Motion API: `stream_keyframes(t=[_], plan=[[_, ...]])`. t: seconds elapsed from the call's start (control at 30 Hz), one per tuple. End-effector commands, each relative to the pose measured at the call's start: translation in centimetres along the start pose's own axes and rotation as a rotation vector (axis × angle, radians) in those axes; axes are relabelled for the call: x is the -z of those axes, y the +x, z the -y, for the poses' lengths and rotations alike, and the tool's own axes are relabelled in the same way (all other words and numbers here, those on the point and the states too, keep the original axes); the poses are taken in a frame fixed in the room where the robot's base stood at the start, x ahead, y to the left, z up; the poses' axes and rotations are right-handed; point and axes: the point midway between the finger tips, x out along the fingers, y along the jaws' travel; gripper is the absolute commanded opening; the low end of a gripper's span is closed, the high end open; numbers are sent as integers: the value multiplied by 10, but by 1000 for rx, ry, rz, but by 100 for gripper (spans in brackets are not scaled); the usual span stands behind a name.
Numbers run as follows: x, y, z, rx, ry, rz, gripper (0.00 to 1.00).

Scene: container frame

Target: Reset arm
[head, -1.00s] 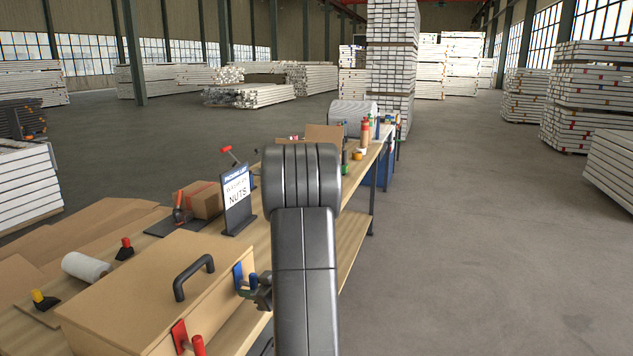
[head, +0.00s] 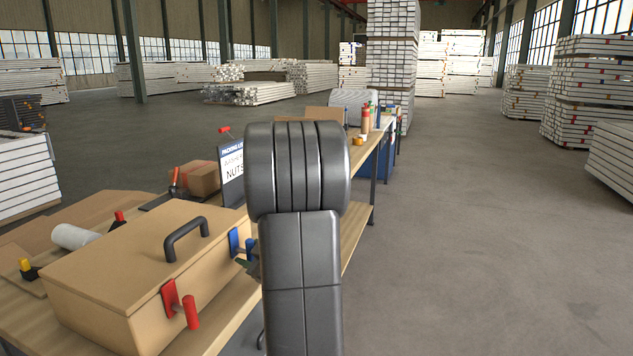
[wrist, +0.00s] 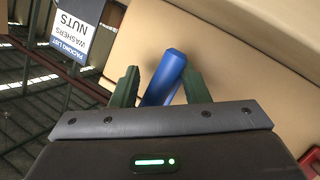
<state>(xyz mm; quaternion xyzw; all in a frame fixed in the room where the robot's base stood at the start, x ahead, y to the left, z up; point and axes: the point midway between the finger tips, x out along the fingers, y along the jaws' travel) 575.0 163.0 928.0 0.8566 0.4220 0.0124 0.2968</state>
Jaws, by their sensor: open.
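My gripper (wrist: 160,88) is open, with its two dark green fingers spread in the wrist view. A blue latch handle (wrist: 164,76) shows between the fingers; whether they touch it I cannot tell. In the head view my arm hides much of my gripper, near the right end of a closed tan box. The tan box (head: 110,290) has a black carrying handle (head: 186,238) on its lid. On its front are a blue latch (head: 235,243) at the right and a red latch (head: 172,298) nearer me, its handle sticking out.
The box stands on a wooden workbench (head: 215,325). A packing list sign (head: 231,172), a small carton (head: 198,178), a white roll (head: 74,237) and clamps stand around it. Bottles stand farther along. The floor (head: 460,250) to the right is clear.

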Motion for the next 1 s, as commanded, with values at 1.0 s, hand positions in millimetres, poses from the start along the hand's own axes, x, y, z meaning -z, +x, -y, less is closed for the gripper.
stream_keyframes(t=[1.0], plan=[[-5, -3, -4, -65, -129, -12, 41]])
